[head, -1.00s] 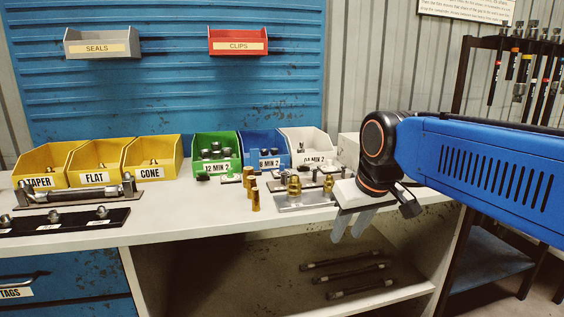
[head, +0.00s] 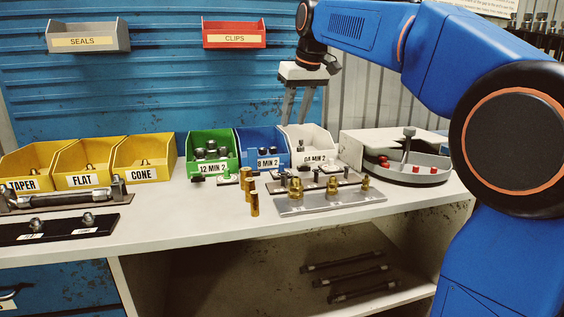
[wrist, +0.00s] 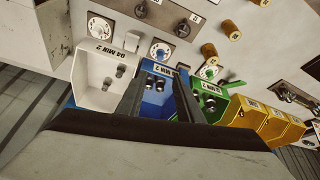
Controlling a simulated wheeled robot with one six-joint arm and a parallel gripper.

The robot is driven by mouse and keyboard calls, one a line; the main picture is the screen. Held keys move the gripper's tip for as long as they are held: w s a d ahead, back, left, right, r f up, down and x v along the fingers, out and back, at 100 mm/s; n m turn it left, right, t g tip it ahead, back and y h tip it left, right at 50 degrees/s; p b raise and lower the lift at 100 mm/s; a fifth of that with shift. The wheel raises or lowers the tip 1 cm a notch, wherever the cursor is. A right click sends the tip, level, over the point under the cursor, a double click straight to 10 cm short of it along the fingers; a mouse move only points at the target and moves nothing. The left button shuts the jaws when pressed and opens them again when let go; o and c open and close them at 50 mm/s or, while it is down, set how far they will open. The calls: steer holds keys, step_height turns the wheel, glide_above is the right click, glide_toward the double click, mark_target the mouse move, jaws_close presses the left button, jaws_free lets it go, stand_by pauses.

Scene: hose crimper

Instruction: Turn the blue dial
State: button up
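My gripper (head: 296,122) is raised above the blue and white bins, fingers pointing down, apart and empty. In the wrist view, my gripper (wrist: 160,74) has its two dark fingers on either side of the blue bin (wrist: 154,97). A round pale dial (wrist: 159,50) with a dark centre lies on the bench just in front of the blue bin, a little beyond the fingertips; its colour is hard to tell. Similar dials stand before the white bin (wrist: 98,28) and the green bin (wrist: 208,71). Nothing touches the dials. In the head view they are small and partly hidden behind fittings.
Yellow bins (head: 88,162) stand at the left, and a grey plate with brass fittings (head: 330,201) lies in front. A round grey tray with red parts (head: 409,170) is at the right. Wall bins (head: 234,34) hang behind. Space above the bench is open.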

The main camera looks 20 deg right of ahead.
mark_target(282, 164)
steer(key=x, duration=1.7)
steer(key=shift+w+f, duration=0.1)
steer(key=shift+w, duration=0.05)
jaws_close()
